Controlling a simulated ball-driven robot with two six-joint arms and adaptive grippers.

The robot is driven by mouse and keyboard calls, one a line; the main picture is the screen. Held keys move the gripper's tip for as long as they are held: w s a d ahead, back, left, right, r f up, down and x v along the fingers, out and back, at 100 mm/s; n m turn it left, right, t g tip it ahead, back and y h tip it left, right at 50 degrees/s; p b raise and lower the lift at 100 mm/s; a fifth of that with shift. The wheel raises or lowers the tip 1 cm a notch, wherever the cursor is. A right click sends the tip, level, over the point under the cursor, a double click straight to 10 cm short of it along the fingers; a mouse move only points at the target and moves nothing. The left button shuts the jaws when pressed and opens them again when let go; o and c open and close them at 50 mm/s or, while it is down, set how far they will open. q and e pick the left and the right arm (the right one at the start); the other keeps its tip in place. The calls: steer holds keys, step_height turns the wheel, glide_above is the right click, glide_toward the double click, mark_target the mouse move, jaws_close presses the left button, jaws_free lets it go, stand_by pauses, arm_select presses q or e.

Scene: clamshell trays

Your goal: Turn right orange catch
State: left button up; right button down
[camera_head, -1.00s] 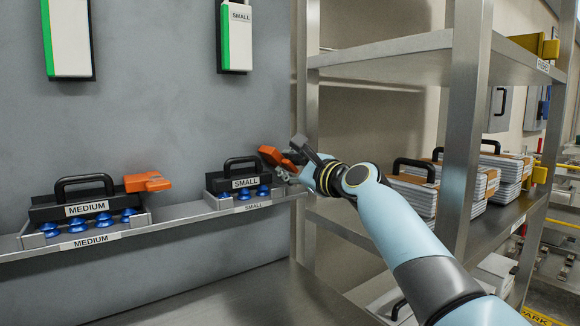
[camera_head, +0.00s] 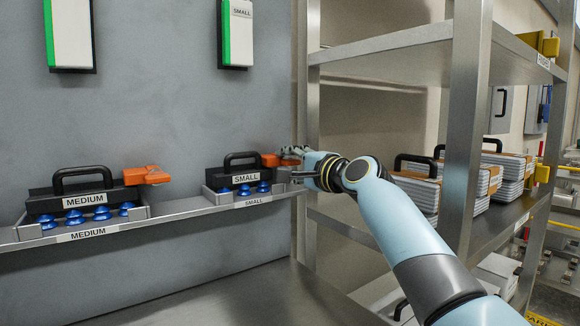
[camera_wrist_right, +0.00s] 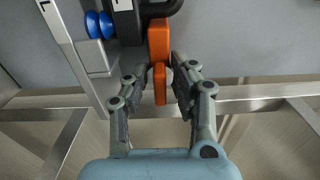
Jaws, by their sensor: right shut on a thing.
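The right orange catch (camera_head: 270,160) sits at the right end of the black SMALL tool (camera_head: 232,178) and now points level to the right. In the right wrist view the catch (camera_wrist_right: 159,42) runs straight down between my fingers. My right gripper (camera_head: 291,158) is at the catch's outer end; in the right wrist view its fingers (camera_wrist_right: 161,78) are on both sides of the catch, shut on it. The left orange catch (camera_head: 146,175) is on the MEDIUM tool (camera_head: 85,196), also level. My left gripper is not in view.
A metal ledge (camera_head: 180,212) carries both tools, with blue suction cups (camera_head: 101,213) under them. Shelves with stacked white trays (camera_head: 418,190) are to the right.

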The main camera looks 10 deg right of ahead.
steer(key=shift+f, duration=0.15)
stand_by(0.4)
steer(key=c, duration=1.4)
jaws_free()
steer(key=shift+o, duration=0.2)
steer(key=shift+s, duration=0.1)
steer(key=v, duration=1.2)
